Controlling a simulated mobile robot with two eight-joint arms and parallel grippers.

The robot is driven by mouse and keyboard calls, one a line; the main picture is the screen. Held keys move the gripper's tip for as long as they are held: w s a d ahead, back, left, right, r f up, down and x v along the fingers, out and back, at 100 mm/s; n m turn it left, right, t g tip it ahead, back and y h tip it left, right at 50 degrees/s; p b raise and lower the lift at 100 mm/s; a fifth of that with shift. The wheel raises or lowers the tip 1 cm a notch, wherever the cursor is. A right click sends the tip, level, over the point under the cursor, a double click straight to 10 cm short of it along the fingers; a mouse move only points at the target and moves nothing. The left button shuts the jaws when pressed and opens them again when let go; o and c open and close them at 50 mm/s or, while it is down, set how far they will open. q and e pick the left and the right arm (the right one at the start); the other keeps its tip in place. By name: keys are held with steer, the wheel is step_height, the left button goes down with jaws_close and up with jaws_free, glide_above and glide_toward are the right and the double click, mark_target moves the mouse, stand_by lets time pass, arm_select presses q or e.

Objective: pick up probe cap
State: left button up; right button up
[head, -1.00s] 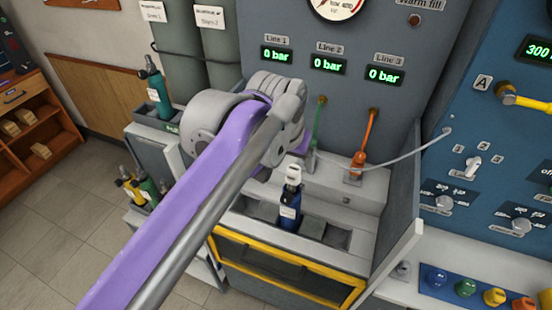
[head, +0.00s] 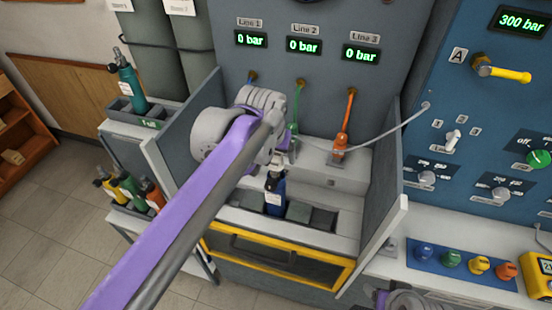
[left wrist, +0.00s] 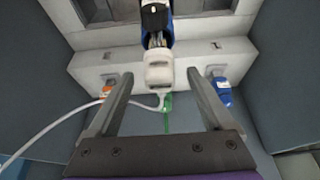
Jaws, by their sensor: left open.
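A white cap-like piece, which looks like the probe cap (left wrist: 158,70), is in the middle of the left wrist view. My left gripper (left wrist: 159,77) is open, with one finger on each side of it and a gap to each finger. I cannot tell how deep it sits between them. A blue bottle (head: 275,197) with a black top stands upright in the bench well in the head view. It shows behind the white piece in the left wrist view (left wrist: 157,36).
An orange connector (head: 341,148) and a green hose (head: 297,100) are behind the well. A thin grey cable (head: 395,134) runs from the blue panel across the bench. Grey side walls (head: 385,195) flank the well. Bottles stand in racks at the left.

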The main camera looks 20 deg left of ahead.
mark_target(276, 155)
arm_select(q)
steer(key=shift+w+f, duration=0.15)
steer(key=shift+f, duration=0.2)
jaws_close()
step_height(276, 155, up, 10)
steer(key=shift+r+p, duration=0.1)
steer(key=shift+p, duration=0.35)
stand_by(0.5)
